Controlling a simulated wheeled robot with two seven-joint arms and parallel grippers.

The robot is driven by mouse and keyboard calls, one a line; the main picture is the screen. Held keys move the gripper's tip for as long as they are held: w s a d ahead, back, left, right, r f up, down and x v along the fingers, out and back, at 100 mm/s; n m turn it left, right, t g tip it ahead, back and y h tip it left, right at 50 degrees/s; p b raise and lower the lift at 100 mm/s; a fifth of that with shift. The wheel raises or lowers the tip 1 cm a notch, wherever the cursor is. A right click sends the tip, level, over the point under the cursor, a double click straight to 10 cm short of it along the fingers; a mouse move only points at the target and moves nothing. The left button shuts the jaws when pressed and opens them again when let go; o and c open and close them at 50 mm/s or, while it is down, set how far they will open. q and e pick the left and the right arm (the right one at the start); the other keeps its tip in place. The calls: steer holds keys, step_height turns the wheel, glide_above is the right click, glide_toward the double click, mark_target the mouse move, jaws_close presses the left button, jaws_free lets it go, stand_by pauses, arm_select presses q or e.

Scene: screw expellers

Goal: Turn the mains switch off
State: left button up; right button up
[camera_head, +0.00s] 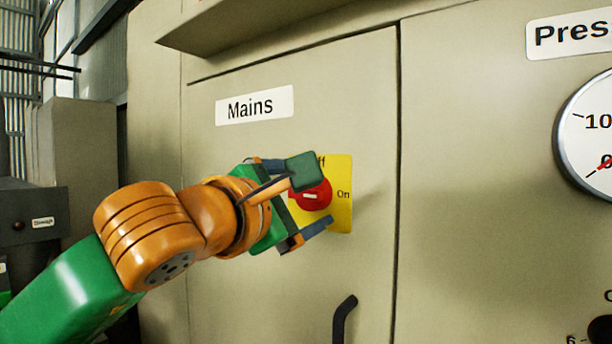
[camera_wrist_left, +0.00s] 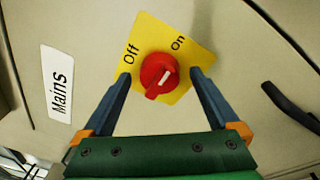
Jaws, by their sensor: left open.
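The mains switch is a round red knob (camera_head: 316,196) on a yellow plate (camera_head: 343,212) marked Off and On. My left gripper (camera_head: 319,193) is open at the switch. In the wrist view its fingertips (camera_wrist_left: 160,77) lie either side of the knob, with a visible gap on both sides. In the head view part of the gripper hides some of the plate and the word Off. My right gripper is out of view.
A white Mains label (camera_head: 254,105) is above the switch on the beige cabinet door (camera_head: 225,270). A black handle (camera_head: 343,318) sticks out below the switch. A ledge (camera_head: 235,25) juts out above. A pressure gauge (camera_head: 590,140) is at far right.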

arm_select(q)
steer(key=shift+w+d, duration=0.15)
steer(key=shift+w, duration=0.2)
steer(key=shift+s, duration=0.2)
steer(key=shift+c, duration=1.1)
jaws_close()
